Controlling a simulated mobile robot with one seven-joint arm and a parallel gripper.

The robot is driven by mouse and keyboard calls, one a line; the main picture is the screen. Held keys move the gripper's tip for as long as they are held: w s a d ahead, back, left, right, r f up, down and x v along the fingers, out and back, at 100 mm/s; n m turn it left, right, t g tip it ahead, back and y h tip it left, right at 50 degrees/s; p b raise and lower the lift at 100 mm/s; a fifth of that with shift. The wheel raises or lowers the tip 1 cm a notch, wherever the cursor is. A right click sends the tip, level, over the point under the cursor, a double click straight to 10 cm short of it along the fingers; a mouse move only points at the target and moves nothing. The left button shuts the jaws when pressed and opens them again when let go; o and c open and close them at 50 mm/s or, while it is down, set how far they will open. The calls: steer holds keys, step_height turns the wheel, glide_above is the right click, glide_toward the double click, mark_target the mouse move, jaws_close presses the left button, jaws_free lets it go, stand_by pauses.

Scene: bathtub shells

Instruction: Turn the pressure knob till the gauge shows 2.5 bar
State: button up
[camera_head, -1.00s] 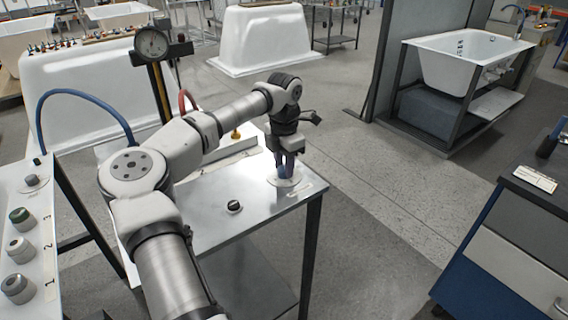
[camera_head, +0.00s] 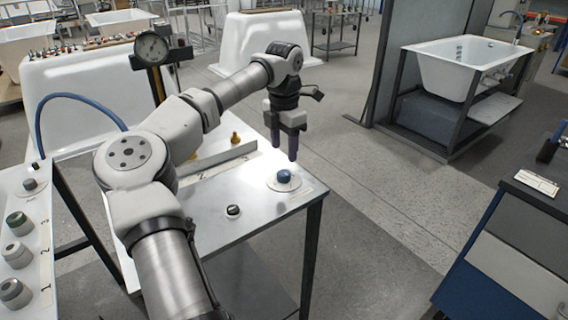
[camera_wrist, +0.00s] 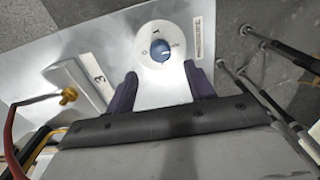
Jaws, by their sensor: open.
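A blue knob (camera_head: 284,176) sits on a round white dial plate on the metal table. In the wrist view the blue knob (camera_wrist: 160,50) shows a pale pointer mark, with printed marks around it on the plate. A round gauge (camera_head: 151,48) stands on a post behind the table; its needle is too small to read surely. My gripper (camera_head: 284,152) is open and empty, above and slightly behind the knob. In the wrist view the purple fingers of my gripper (camera_wrist: 162,86) are apart, with the knob beyond their tips and not touched.
A small black-and-white knob (camera_head: 233,211) is on the table's near part. A yellow fitting (camera_head: 235,138) stands at the back by a raised strip. A panel (camera_head: 42,243) with several knobs is at the left. Open floor lies right of the table.

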step_height(320, 180, up, 7)
steer(key=shift+f, duration=0.15)
